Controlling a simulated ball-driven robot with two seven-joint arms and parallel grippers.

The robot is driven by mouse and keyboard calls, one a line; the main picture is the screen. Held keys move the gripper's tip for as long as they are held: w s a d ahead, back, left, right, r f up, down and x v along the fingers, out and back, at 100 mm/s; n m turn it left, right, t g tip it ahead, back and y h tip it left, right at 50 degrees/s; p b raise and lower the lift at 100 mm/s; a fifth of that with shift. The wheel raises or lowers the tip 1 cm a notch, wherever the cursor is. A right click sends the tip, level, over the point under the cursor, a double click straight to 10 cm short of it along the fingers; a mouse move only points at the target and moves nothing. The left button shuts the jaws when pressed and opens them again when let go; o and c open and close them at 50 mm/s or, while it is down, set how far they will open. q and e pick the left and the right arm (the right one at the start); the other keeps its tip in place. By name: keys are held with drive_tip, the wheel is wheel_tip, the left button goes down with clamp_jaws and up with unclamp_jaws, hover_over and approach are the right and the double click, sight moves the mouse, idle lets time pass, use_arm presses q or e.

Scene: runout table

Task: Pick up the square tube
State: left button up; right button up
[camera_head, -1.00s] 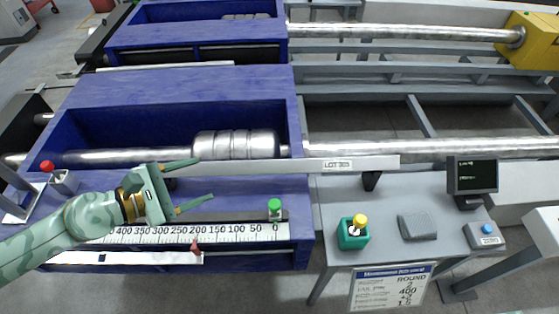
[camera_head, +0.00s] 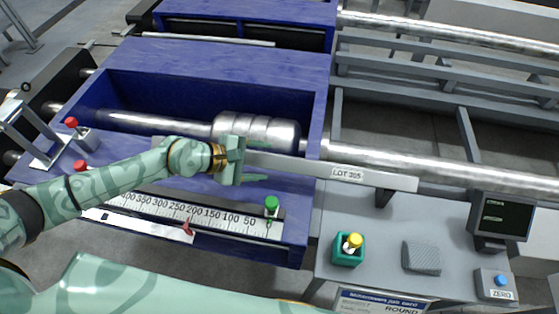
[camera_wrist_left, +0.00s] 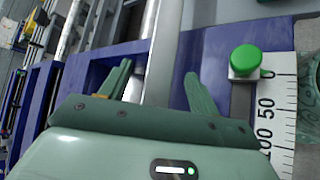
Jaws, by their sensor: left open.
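The square tube (camera_head: 300,166) is a long, straight grey bar with a white LOT label. It lies along the front of the blue bed (camera_head: 150,178) and runs out to the right over the grey side table. My left gripper (camera_head: 267,163) is open at the tube's left part, its fingers pointing right along it. In the left wrist view the tube (camera_wrist_left: 165,45) passes between the two open fingers (camera_wrist_left: 160,82). I cannot tell how deep it sits between them, and the hand hides its left part. My right gripper is not in view.
A green-knobbed stop (camera_head: 271,204) stands on the white scale (camera_head: 215,218) just in front of the gripper. A thick steel roller (camera_head: 257,130) lies behind the tube. The grey side table (camera_head: 385,235) holds a teal box (camera_head: 347,249), a grey pad and a small screen (camera_head: 503,216).

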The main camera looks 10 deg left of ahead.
sight(277, 162)
use_arm(q)
drive_tip(key=x, duration=0.5)
drive_tip(key=shift+d+f+b, duration=0.2)
drive_tip(key=shift+d+b, duration=0.1)
drive_tip(key=shift+d, duration=0.05)
drive_tip(key=c, duration=1.3)
drive_tip(key=shift+r, duration=0.15)
clamp_jaws()
